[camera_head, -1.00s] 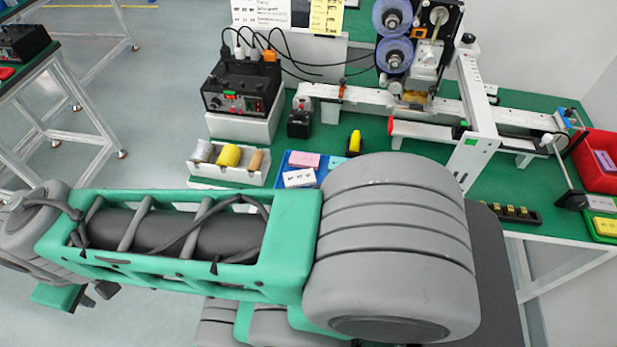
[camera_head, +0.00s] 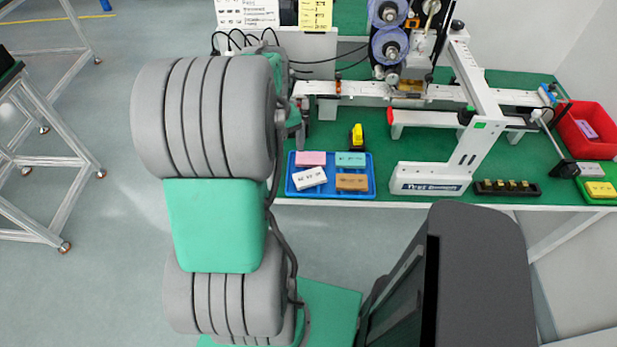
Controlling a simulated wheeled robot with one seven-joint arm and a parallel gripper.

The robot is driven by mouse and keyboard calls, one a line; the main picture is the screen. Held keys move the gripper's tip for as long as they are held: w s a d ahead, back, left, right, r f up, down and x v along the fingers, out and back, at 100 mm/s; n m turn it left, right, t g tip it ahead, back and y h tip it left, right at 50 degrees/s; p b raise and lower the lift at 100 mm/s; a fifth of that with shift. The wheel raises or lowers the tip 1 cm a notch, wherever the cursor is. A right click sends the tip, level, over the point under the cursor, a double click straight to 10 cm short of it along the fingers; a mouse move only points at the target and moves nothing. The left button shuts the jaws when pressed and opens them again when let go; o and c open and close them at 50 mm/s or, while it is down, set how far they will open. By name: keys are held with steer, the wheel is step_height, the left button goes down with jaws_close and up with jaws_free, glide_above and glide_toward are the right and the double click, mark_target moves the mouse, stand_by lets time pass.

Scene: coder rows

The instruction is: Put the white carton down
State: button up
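The white carton (camera_head: 309,178) lies in the front left of the blue tray (camera_head: 330,194) on the green table. It sits slightly askew, with dark marks on its top. A pink carton (camera_head: 311,159) is behind it, a teal one (camera_head: 350,159) back right and a brown one (camera_head: 351,182) to its right. My arm stands left of the tray, its upper part over the table. My gripper is mostly hidden behind the arm; a dark grey part (camera_head: 294,117) shows at its right edge, left of and behind the tray. Its fingers cannot be made out.
A white-framed coder machine (camera_head: 460,160) with blue reels stands behind and right of the tray. A yellow-and-black object (camera_head: 357,137) is just behind the tray. A red bin (camera_head: 590,147) and a green tray (camera_head: 585,197) are at the right. Bare green table shows right of the tray.

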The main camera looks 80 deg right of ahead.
mark_target(310, 177)
steer(key=shift+o, duration=0.2)
steer(key=shift+m, duration=0.7)
steer(key=s, duration=0.2)
steer(key=s+d+f, duration=0.1)
steer(key=s, duration=0.1)
steer(key=s+d+f, duration=0.1)
steer(key=s, duration=0.2)
steer(key=shift+s+d+f, duration=0.1)
steer(key=shift+d, duration=0.05)
step_height(310, 177, down, 8)
steer(key=shift+s+r+p, duration=0.1)
steer(key=shift+p, duration=0.65)
steer(key=c, duration=1.4)
